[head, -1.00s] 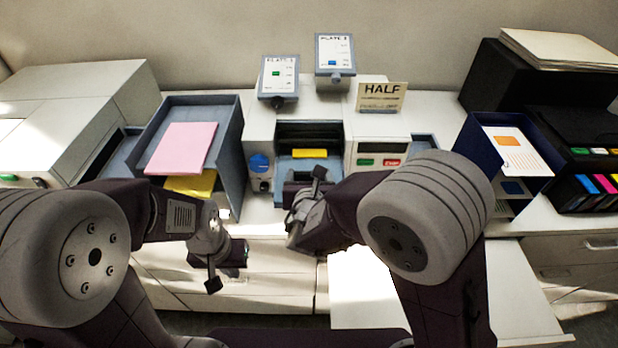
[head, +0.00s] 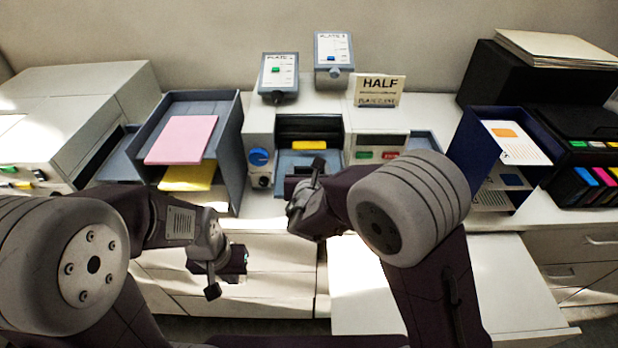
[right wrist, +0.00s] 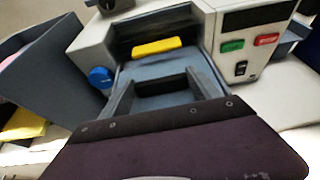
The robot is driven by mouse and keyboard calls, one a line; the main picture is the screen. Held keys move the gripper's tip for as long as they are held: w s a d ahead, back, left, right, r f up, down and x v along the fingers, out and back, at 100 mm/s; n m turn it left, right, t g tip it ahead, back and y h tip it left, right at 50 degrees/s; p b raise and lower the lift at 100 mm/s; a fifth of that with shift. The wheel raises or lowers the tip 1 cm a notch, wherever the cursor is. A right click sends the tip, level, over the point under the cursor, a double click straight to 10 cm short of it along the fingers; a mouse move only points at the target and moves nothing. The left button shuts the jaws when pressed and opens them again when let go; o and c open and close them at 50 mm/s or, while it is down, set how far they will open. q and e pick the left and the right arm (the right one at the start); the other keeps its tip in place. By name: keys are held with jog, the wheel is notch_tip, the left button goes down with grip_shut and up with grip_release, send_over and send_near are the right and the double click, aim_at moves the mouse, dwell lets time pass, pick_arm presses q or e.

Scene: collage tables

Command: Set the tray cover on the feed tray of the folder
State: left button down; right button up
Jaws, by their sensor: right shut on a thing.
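The folder (head: 376,146) is the pale machine at the middle of the bench, with a blue knob and a yellow piece in its dark opening. A blue-grey plate, seemingly the tray cover (right wrist: 165,70), lies over the feed tray area in front of that opening. I cannot clearly tell cover from tray. My right gripper (head: 305,180) is at the front of it; in the right wrist view its fingers (right wrist: 165,92) stand either side of a grey part of the plate, shut on it. My left gripper (head: 228,272) hangs low in front of the drawers, its jaws unclear.
A grey bin (head: 232,150) with pink and yellow paper stands left of the folder. A navy rack (head: 470,150) with cards stands right. A pale lower surface (head: 500,280) is at the front right.

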jog(key=shift+w+f, duration=0.25)
jog(key=shift+w, duration=0.4)
jog(key=o, duration=1.2)
jog(key=shift+s+r, duration=0.1)
jog(key=shift+s, duration=0.05)
jog(key=o, duration=0.3)
jog(key=shift+s, duration=0.15)
pick_arm(q)
jog(key=shift+w+f, duration=0.1)
jog(key=shift+w, duration=0.05)
pick_arm(e)
jog(key=shift+o, duration=0.2)
pick_arm(q)
jog(key=shift+w, duration=0.1)
notch_tip(320, 180, down, 2)
jog(key=shift+f+b, duration=0.1)
jog(key=shift+b, duration=0.9)
pick_arm(e)
jog(key=v, duration=0.9)
